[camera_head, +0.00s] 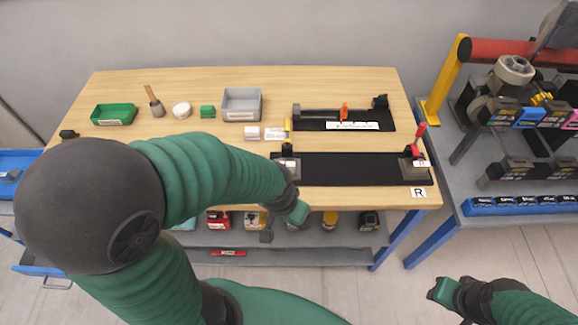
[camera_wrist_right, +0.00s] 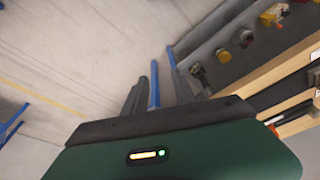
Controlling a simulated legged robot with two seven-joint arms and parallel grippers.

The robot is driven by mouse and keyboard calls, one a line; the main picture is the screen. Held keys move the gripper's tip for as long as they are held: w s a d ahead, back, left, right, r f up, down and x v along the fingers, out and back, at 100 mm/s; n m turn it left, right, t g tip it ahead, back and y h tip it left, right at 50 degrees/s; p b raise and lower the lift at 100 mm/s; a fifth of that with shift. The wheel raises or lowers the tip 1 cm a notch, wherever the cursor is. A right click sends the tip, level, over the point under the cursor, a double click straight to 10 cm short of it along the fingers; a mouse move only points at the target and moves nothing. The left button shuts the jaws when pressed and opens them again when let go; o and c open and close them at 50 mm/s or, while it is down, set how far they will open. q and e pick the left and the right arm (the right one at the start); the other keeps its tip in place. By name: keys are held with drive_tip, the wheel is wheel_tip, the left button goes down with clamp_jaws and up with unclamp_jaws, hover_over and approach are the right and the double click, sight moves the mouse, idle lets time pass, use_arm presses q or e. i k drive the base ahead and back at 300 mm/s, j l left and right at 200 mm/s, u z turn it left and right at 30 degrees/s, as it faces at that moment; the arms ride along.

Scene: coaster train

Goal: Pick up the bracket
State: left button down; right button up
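I cannot tell for certain which part is the bracket. A dark mat (camera_head: 345,170) on the table's front right bears a grey block with a black top (camera_head: 288,163) at its left end and a grey block with a red-handled part (camera_head: 414,166) at its right end. My left gripper (camera_head: 285,222) is over the table's front edge, below the left block in the picture; its fingers are too small to read. My right gripper (camera_head: 437,292) is low, off the table's front right, over the floor. In the right wrist view its dark fingers (camera_wrist_right: 157,92) look apart and empty.
Behind the mat lies a second dark mat (camera_head: 385,122) with a rail and orange clamp. A grey bin (camera_head: 242,104), green tray (camera_head: 113,115) and small parts stand at the back left. A shelf below holds several parts. A rack (camera_head: 520,115) stands at right.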

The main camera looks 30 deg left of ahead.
sight(291, 164)
drive_tip(key=i+j+u, duration=0.15)
drive_tip(key=j+u, duration=0.2)
drive_tip(key=u, duration=0.15)
drive_tip(key=i+j+u, duration=0.15)
drive_tip(key=j+u, duration=0.15)
drive_tip(key=u, duration=0.2)
drive_tip(key=i+j+u, duration=0.2)
drive_tip(key=u, duration=0.3)
